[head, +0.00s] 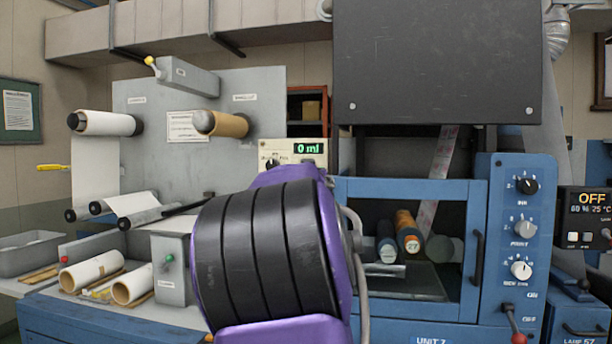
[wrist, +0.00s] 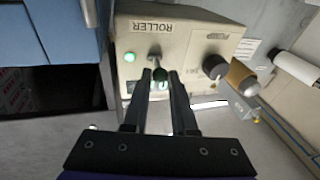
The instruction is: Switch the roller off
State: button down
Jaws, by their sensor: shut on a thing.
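The roller switch (wrist: 154,52) is a small toggle lever with a dark tip on a cream control box (wrist: 190,30), beside the ROLLER label, in the wrist view. A green lamp (wrist: 130,57) left of the lever is lit. My gripper (wrist: 160,76) has its two fingertips closed about the lever's tip, one on each side. In the head view the control box (head: 316,163) shows behind my purple and black arm, with a green display reading 0 ml. My gripper and the switch are hidden there by the arm.
A black pump dial (wrist: 214,66) sits right of the switch on the same box. A blue cabinet (head: 481,230) with a window stands to the right in the head view. A grey panel with rolls (head: 105,123) stands to the left.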

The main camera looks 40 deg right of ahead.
jog(key=shift+w+d+f+n+t+h+b, duration=0.1)
jog(key=shift+d+f+n+t+h, duration=0.1)
jog(key=shift+f+n+t, duration=0.75)
jog(key=shift+w+d+f+n+t+h+b, duration=0.1)
jog(key=shift+f+n+t+h+b, duration=0.25)
jog(key=shift+t, duration=1.25)
jog(key=shift+w+d+f+n+t+h+p, duration=0.1)
jog(key=shift+f+n+t, duration=0.6)
jog(key=shift+t, duration=0.55)
jog(key=shift+r, duration=0.2)
jog(key=c, duration=0.7)
grip_release()
jog(key=shift+f, duration=0.1)
jog(key=v, duration=1.7)
jog(key=shift+f, duration=0.25)
